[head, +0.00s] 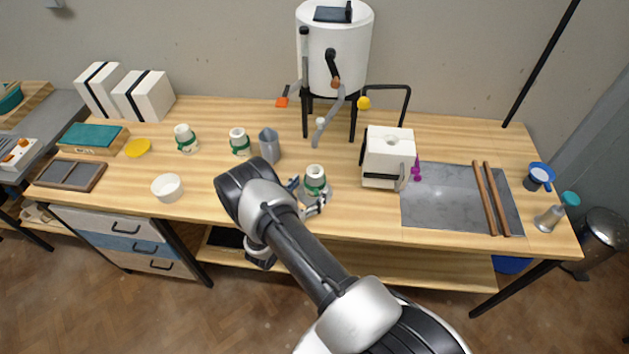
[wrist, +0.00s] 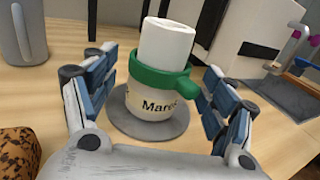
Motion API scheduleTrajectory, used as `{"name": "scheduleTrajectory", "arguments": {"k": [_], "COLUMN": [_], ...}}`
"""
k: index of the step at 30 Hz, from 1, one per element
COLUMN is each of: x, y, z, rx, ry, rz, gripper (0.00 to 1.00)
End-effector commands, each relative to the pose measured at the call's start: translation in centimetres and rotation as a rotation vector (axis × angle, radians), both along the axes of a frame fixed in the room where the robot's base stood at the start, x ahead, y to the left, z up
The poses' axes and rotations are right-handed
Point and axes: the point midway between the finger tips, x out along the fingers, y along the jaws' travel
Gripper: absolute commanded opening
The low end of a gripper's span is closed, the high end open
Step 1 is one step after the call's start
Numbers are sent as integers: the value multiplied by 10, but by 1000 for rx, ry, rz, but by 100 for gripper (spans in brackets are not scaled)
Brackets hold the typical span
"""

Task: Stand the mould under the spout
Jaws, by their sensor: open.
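A white tank (head: 334,60) stands on black legs at the back. Pipe-like arms at its base end near an orange tag (head: 282,102), a white knob (head: 320,122) and a yellow knob (head: 364,102); I cannot tell which is the spout. A white block mould (head: 390,150) with a hole on top and a black strap stands upright right of the tank. My gripper (wrist: 157,85) is open around a white cylindrical piece (wrist: 165,45) with a green band and lettering. That piece stands upright on a grey disc (wrist: 130,122); no contact is clear.
Two similar green-banded pieces (head: 186,138) (head: 240,141) and a grey jug (head: 269,147) stand left of my gripper. Strapped white blocks (head: 148,97) and a white bowl (head: 167,188) are further left. A grey slab (head: 440,205) with wooden rods (head: 485,200) lies right.

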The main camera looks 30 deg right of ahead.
Motion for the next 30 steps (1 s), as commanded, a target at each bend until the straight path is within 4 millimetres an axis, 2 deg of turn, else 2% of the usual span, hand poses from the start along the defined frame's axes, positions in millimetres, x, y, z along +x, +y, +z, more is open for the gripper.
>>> {"name": "scheduleTrajectory", "arguments": {"k": [3,9,14,17,20,23,27,30], "x": [-15,-34,-42,-42,-40,-42,-64,-88], "y": [25,54,65,64,57,43,23,14], "z": [1,1,2,12,40,89,155,196], "rx": [-1,0,0,12,48,122,259,373], "ry": [0,-1,-2,-16,-52,-120,-218,-292], "rz": [6,4,-2,-27,-100,-233,-441,-578], "gripper": [77,77,77,77,77,77,77,77]}}
